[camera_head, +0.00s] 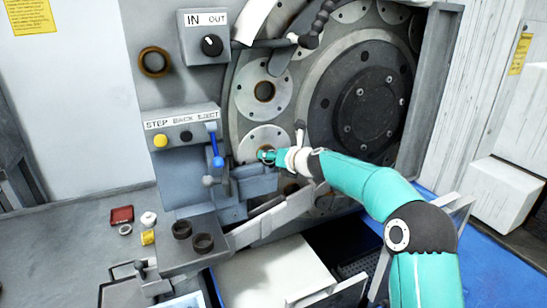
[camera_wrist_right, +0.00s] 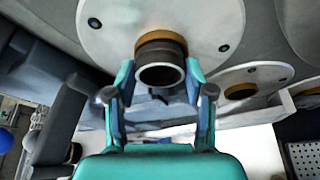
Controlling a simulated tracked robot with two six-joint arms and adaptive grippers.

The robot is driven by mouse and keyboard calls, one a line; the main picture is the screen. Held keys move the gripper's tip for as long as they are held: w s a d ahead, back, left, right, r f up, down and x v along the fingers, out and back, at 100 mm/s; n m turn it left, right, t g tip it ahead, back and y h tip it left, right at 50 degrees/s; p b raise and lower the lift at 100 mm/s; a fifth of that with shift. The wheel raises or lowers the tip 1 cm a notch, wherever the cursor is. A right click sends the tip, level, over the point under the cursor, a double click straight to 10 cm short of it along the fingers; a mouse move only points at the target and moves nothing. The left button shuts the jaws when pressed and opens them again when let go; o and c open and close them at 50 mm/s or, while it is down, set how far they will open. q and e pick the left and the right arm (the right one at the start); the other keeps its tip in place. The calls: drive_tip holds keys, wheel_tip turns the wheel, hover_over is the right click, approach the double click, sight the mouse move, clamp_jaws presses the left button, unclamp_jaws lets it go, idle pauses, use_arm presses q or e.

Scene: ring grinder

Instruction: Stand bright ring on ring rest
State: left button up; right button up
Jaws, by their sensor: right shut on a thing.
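My right gripper (camera_head: 267,156) reaches in from the right to the lower round plate of the grinder. In the right wrist view its fingertips (camera_wrist_right: 159,82) are shut on a ring (camera_wrist_right: 160,76) with a dark outer side and a pale, bright end rim. The ring faces the camera, right in front of a bronze bushing (camera_wrist_right: 172,39) in the pale plate; I cannot tell whether it is still partly seated there. In the head view the gripper mostly hides this ring. I cannot surely tell which part is the ring rest. My left gripper is not in view.
Two dark rings (camera_head: 203,243) stand on a grey block at the lower left. A red tray (camera_head: 121,215), a white piece (camera_head: 148,218) and a yellow piece (camera_head: 148,237) lie on the bench. The button box (camera_head: 183,132) and blue-knobbed lever (camera_head: 216,155) stand left of my gripper.

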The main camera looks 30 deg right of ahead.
drive_tip(key=shift+a+f, duration=0.1)
drive_tip(key=shift+f, duration=0.55)
drive_tip(key=shift+s, duration=0.1)
drive_tip(key=shift+c, duration=0.4)
drive_tip(key=o, duration=1)
drive_tip(key=shift+w, duration=0.2)
drive_tip(key=shift+r, duration=0.25)
drive_tip(key=o, duration=0.5)
